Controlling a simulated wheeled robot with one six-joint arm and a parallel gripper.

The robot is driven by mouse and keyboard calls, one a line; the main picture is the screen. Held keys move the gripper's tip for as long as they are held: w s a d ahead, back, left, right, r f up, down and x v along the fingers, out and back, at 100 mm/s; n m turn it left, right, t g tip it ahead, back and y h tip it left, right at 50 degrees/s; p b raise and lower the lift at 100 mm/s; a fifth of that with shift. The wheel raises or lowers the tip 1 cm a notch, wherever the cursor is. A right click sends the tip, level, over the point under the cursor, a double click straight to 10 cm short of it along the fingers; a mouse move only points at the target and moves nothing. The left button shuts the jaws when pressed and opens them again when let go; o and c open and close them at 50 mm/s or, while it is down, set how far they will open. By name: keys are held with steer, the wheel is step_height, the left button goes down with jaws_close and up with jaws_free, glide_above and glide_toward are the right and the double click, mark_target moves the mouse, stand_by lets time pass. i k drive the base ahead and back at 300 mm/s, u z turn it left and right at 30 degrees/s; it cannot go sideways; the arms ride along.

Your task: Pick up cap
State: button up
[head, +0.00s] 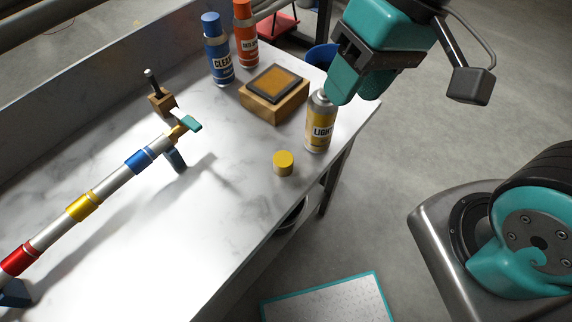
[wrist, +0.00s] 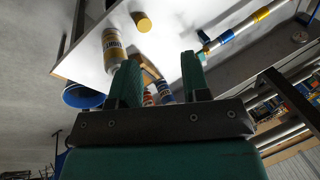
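The yellow cap (head: 283,163) stands on the white marble table near its front right edge, apart from the yellow-labelled spray can (head: 320,132). In the wrist view the cap (wrist: 143,22) shows near the top, beyond and left of the gap between my fingers. My gripper (head: 352,92) is in the air above the table's right end, by the top of that can in the head view. In the wrist view my gripper (wrist: 159,62) has its two teal fingers spread apart with nothing held between them.
A blue can (head: 217,50), an orange can (head: 245,35) and a wooden block with a dark top (head: 274,92) stand at the back right. A banded tube (head: 110,187) on supports lies at the left. The table's front middle is clear.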

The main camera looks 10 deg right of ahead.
mark_target(284, 160)
steer(key=z, duration=0.85)
steer(key=k, duration=0.75)
steer(key=u, duration=0.9)
steer(key=i, duration=0.5)
steer(key=z, duration=0.05)
